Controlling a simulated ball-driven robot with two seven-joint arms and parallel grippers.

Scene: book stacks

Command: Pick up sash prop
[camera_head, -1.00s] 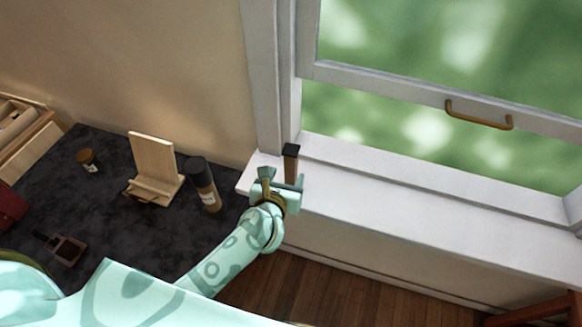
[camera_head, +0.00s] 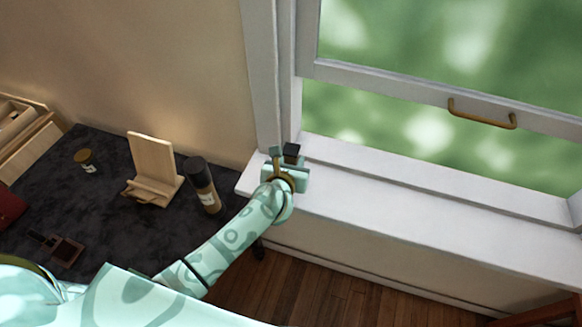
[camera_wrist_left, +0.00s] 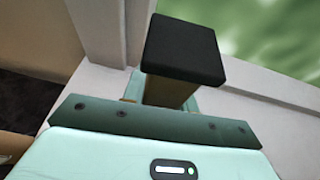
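The sash prop, an upright wooden stick with a black cap (camera_head: 291,150), stands at the left end of the white window sill. In the left wrist view its black cap (camera_wrist_left: 183,50) is close and large, with a short part of the wooden shaft showing under it. My left gripper (camera_head: 286,165) is at the prop, with its fingers around the shaft just below the cap. The cap and the gripper body hide most of the fingers and the lower shaft, so I cannot tell whether they are shut on it. My right gripper is not in view.
The raised window sash with a brass handle (camera_head: 482,112) is at the upper right. The sill (camera_head: 420,215) is clear to the right. A dark tabletop at left holds a dark bottle (camera_head: 203,186), a wooden stand (camera_head: 154,168) and a small jar (camera_head: 85,160).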

